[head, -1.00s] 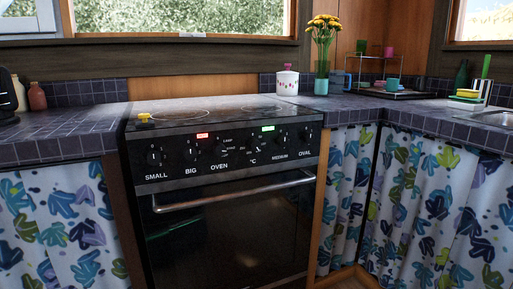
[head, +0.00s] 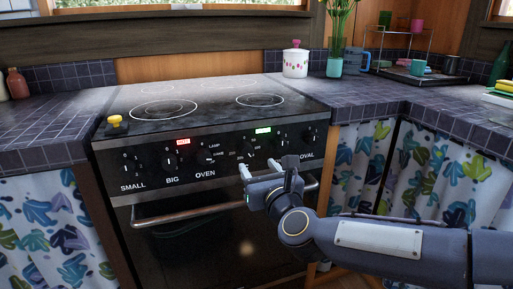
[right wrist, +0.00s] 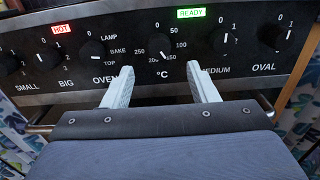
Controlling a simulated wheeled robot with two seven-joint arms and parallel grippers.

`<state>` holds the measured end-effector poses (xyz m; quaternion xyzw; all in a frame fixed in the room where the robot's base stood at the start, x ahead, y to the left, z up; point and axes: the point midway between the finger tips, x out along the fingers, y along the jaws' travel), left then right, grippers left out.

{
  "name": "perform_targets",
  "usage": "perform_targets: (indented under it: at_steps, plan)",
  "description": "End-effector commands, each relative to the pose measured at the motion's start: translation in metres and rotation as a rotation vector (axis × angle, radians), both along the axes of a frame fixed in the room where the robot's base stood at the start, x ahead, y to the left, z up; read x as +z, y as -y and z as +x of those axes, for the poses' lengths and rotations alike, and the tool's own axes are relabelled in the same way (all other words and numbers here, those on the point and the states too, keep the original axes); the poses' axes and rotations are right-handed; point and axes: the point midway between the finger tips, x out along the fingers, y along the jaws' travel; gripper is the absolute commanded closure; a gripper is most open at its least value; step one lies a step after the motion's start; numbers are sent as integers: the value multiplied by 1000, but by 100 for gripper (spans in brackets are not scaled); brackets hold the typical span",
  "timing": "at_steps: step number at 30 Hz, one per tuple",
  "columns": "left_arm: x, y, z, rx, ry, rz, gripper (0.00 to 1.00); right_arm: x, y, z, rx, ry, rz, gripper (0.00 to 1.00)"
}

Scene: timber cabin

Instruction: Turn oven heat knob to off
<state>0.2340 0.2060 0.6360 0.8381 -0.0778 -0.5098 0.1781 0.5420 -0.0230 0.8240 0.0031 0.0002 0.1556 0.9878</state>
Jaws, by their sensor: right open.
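The oven's heat knob (right wrist: 162,45) is the black knob marked °C, ringed by numbers from 0 to 250, in the middle of the front panel. Its white mark appears to point down, near 150 to 200. The knob also shows in the head view (head: 251,152), small and dark. My right gripper (right wrist: 160,68) is open and empty in front of the panel. Its fingertips are spread just below the knob, one to each side, apart from it as far as I can tell. It also shows in the head view (head: 268,166). My left gripper is not in view.
A green READY light (right wrist: 190,13) is at upper right. The oven's handle (head: 180,217) runs below. A yellow knob-like object (head: 115,121) sits on the hob.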

Motion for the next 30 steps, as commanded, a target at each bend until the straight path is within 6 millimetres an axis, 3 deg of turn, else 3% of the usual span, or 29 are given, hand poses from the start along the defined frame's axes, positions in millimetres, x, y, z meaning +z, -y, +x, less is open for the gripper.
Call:
perform_targets:
  at_steps: [13,25,30]
  plan:
    - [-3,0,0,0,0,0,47,-1,-20,60,1,1,-2,47]
    - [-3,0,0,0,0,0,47,-1,-22,69,1,2,-6,47]
    - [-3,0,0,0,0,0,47,-1,-22,69,1,2,-5,69]
